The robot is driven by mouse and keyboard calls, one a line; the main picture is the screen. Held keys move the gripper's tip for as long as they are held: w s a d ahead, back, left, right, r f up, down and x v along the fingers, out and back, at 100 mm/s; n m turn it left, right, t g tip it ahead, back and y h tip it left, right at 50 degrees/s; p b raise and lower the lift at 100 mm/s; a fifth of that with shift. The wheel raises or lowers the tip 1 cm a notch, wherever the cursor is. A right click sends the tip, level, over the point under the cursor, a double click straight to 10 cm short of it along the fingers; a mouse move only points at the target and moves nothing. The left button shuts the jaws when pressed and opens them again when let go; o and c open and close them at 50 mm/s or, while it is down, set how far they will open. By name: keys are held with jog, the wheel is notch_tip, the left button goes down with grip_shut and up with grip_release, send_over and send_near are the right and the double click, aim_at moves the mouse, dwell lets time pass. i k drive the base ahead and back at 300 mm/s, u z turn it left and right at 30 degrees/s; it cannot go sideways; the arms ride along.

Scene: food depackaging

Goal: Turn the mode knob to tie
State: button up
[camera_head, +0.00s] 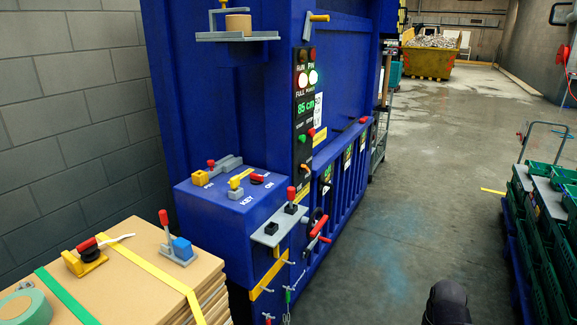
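A tall blue baler (262,115) stands in the centre. A small orange knob (305,169) sits low on this panel and looks like the mode knob. Its labels are too small to read, so I cannot tell which mode it points to. A dark rounded part, probably of my own arm, shows at the bottom edge, right of centre. No gripper fingers are visible, and nothing is seen touching the knob.
A blue box (225,215) with key levers juts out in front of the panel, beside a grey bracket (279,224) with a red-tipped lever. Stacked cardboard (140,275) stands front left. Green crates (545,235) stand right. The floor (410,190) between is clear.

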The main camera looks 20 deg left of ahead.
aim_at(302, 167)
jog(key=u, duration=0.45)
jog(key=i, duration=1.15)
jog(key=u, duration=0.4)
